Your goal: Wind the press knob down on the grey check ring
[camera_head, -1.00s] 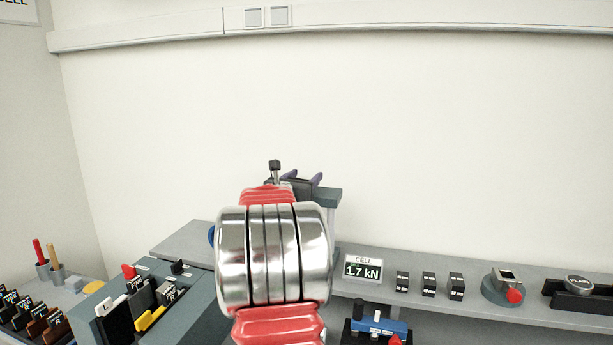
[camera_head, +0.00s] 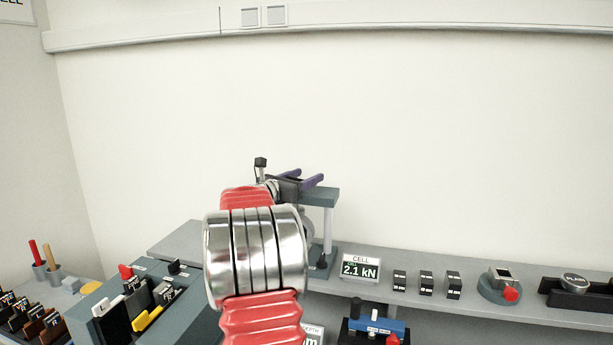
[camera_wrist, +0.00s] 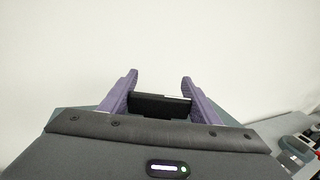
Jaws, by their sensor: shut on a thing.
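The press shows by its grey-green top beam (camera_head: 320,196) and pale column (camera_head: 328,228), partly behind my red and silver arm. My gripper (camera_head: 304,178) is over the top of the press, its purple fingers set apart and shut on the press knob, which is mostly hidden. In the wrist view, my gripper (camera_wrist: 159,88) has a black bar (camera_wrist: 160,107) between its fingers. A grey rounded piece (camera_head: 307,222) shows under the beam beside my arm; I cannot tell if it is the check ring. The cell display (camera_head: 360,268) reads 2.1 kN.
Right of the display, several small black blocks (camera_head: 426,284), a round device with a red knob (camera_head: 499,286) and a black holder (camera_head: 577,291) stand on the grey shelf. A blue fixture (camera_head: 376,325) is in front. A rack (camera_head: 140,300) stands left.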

